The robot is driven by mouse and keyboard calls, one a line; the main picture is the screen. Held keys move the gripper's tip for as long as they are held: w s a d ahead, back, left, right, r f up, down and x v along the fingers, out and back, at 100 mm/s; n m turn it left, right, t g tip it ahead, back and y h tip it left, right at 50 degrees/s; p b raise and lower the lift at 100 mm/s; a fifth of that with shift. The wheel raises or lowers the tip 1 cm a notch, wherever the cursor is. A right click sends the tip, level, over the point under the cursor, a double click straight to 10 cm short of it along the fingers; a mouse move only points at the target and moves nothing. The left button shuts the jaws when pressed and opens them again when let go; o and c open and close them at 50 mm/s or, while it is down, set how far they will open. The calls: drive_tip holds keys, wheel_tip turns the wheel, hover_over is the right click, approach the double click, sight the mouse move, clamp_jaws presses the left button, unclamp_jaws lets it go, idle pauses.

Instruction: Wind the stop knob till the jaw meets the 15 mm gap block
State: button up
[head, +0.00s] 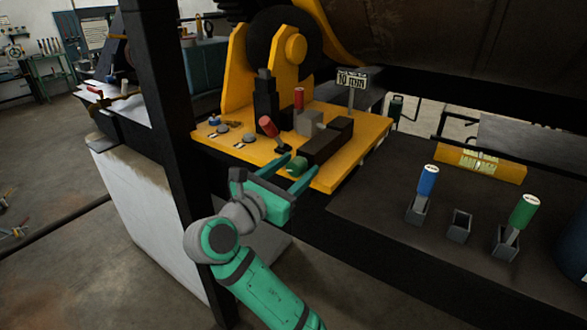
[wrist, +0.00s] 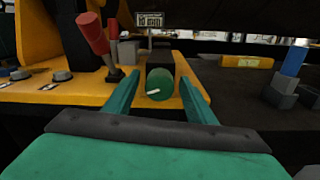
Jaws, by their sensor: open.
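The stop knob (head: 297,164) is a green round knob on the front of a dark block on the yellow plate. In the wrist view the knob (wrist: 160,83) faces me, with a white mark pointing sideways. My gripper (head: 301,165) is open, with one finger on each side of the knob; in the wrist view both fingers (wrist: 160,78) look apart from it. Behind is a grey block (head: 309,122) by a dark slide (head: 326,143). A red-handled piece (head: 299,97) stands there; its lower part is hidden. I cannot tell whether the jaw touches a gap block.
A tilted red lever (head: 268,127) stands left of the knob. A sign (head: 352,79) appears to read 10 mm. On the dark bench, blue-handled (head: 428,180) and green-handled (head: 523,211) pieces sit in holders, with an empty holder (head: 460,224) between. A dark post (head: 165,110) rises at left.

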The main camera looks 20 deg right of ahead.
drive_tip(key=c, duration=1)
drive_tip(key=shift+m, duration=1.6)
drive_tip(key=o, duration=1)
drive_tip(key=shift+a, duration=0.1)
